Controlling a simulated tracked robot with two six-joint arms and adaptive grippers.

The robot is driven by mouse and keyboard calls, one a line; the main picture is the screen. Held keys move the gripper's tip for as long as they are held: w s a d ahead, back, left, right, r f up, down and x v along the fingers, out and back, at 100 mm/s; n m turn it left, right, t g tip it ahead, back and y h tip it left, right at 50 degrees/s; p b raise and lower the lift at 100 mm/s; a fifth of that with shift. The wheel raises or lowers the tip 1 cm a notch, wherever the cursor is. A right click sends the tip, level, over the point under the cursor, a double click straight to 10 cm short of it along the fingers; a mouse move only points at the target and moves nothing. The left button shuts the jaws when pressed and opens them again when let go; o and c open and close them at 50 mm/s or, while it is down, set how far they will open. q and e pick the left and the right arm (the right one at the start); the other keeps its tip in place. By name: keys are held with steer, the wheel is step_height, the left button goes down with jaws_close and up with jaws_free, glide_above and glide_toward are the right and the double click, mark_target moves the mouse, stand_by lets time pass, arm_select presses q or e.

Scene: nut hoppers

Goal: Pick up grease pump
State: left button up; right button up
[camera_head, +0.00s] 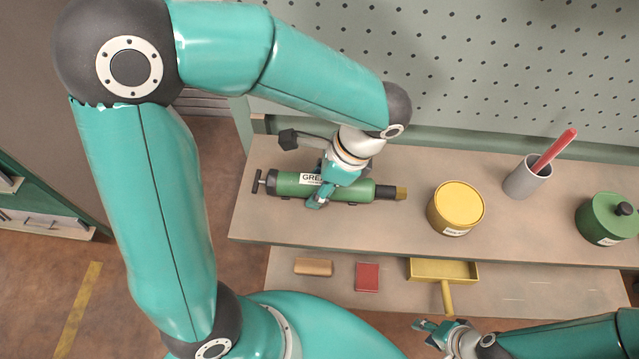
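The green grease pump (287,183) lies on its side on the upper shelf of the bench, with a black T-handle at its left end and a dark and brass-coloured nozzle at its right. A white label starting "GRE" is partly covered by my gripper. My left gripper (324,188) reaches down over the middle of the pump, with one finger in front of its body. The far finger is mostly hidden, so I cannot tell whether the grip is closed. My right gripper (428,334) is low at the bottom edge, empty, with its fingers apart.
Right of the pump stand a yellow tin (458,207), a grey cup (522,183) with a red-handled tool, and a green lidded pot (603,222). The lower shelf holds a brown block (313,267), a red block (367,277) and a yellow dustpan (443,270). A pegboard (480,70) rises behind.

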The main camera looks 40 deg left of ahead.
arm_select(q)
steer(key=shift+f, duration=0.15)
jaws_close()
steer(key=shift+r, duration=0.25)
steer(key=shift+w+a+r, duration=0.15)
steer(key=shift+r, duration=0.15)
step_height(320, 180, up, 20)
steer(key=p, duration=0.1)
steer(key=shift+f+p, duration=0.2)
steer(key=shift+p, duration=0.2)
steer(key=shift+o, duration=0.5)
jaws_free()
jaws_close()
